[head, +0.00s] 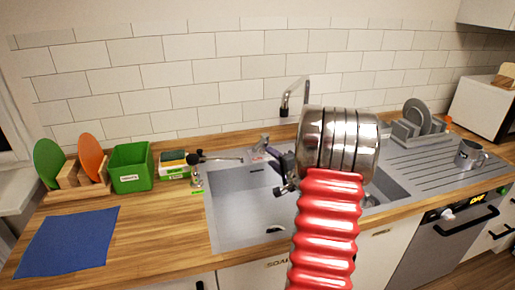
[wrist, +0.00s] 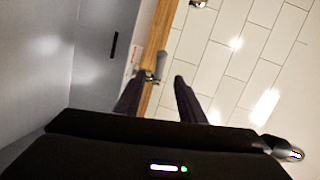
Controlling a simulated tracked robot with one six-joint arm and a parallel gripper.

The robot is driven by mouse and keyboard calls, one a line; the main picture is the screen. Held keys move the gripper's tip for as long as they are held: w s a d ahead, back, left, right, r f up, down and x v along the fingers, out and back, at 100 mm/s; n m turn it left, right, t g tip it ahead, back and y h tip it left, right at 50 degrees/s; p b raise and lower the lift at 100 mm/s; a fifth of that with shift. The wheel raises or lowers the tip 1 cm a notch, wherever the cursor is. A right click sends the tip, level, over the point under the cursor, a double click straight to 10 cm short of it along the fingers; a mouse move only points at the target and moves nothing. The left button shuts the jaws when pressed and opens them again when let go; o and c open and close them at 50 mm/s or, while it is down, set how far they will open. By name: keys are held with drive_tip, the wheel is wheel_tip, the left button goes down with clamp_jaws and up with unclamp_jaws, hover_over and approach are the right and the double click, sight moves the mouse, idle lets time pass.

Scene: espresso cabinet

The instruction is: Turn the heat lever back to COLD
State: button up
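A small grey metal lever (wrist: 160,62) stands at the sink's back edge, beside a white label with red marks (wrist: 133,60). It also shows in the head view (head: 264,140), small and partly crowded by my gripper. I cannot read which setting it points to. My gripper (wrist: 159,77) is open, its two dark purple fingertips apart. The lever shows in the gap between them, closer to the left finger in the wrist view; I cannot tell whether they touch. In the head view my gripper (head: 273,154) reaches over the sink toward the back edge.
The steel sink (head: 228,205) lies below my arm. A tall tap (head: 284,104) stands behind. At left are a green bin (head: 131,168), a plate rack (head: 75,187) and a blue cloth (head: 68,242). A mug (head: 468,154) stands on the drainer at right.

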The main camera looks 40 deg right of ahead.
sight(257, 147)
drive_tip(key=x, duration=1.3)
drive_tip(key=shift+c, duration=0.2)
drive_tip(key=shift+s, duration=0.1)
clamp_jaws()
drive_tip(key=shift+a, duration=0.2)
drive_tip(key=shift+d, duration=0.1)
